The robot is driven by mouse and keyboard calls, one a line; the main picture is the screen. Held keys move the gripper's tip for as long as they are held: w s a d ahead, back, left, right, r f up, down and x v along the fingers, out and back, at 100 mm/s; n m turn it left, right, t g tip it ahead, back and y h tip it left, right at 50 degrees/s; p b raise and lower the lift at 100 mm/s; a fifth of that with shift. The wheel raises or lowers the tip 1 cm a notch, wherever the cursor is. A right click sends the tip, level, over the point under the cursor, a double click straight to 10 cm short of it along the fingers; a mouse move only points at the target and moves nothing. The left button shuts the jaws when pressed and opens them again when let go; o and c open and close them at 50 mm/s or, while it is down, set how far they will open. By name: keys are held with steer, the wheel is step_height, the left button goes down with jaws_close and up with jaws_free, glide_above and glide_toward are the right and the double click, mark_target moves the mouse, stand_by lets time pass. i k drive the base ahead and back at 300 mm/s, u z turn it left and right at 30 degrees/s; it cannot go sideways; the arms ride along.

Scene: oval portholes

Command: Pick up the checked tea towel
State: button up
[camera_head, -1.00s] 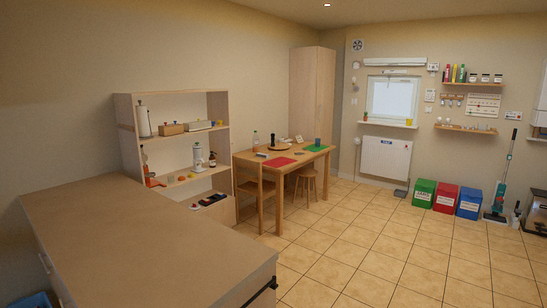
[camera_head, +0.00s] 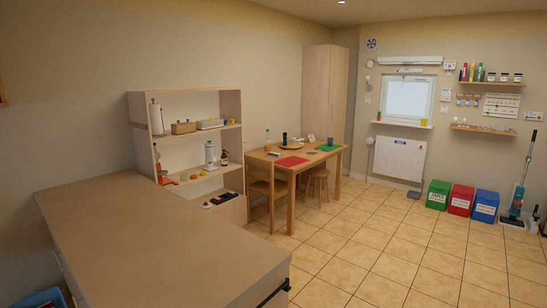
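No checked tea towel can be made out in this view. The long counter (camera_head: 165,235) at the lower left has a bare top. A dark bar (camera_head: 272,294) is fixed at its near right end, and no cloth shows on the visible part of it. My gripper is not in the picture.
An open shelf unit (camera_head: 133,110) stands behind the counter. A wooden table (camera_head: 328,155) with red and green mats and stools stands further back. Green (camera_head: 438,195), red (camera_head: 460,201) and blue (camera_head: 485,206) bins line the far wall. The tiled floor (camera_head: 400,245) is open at right.

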mark_target(271, 154)
steer(key=z, duration=0.55)
steer(key=i, duration=5.7)
steer(key=u, duration=0.7)
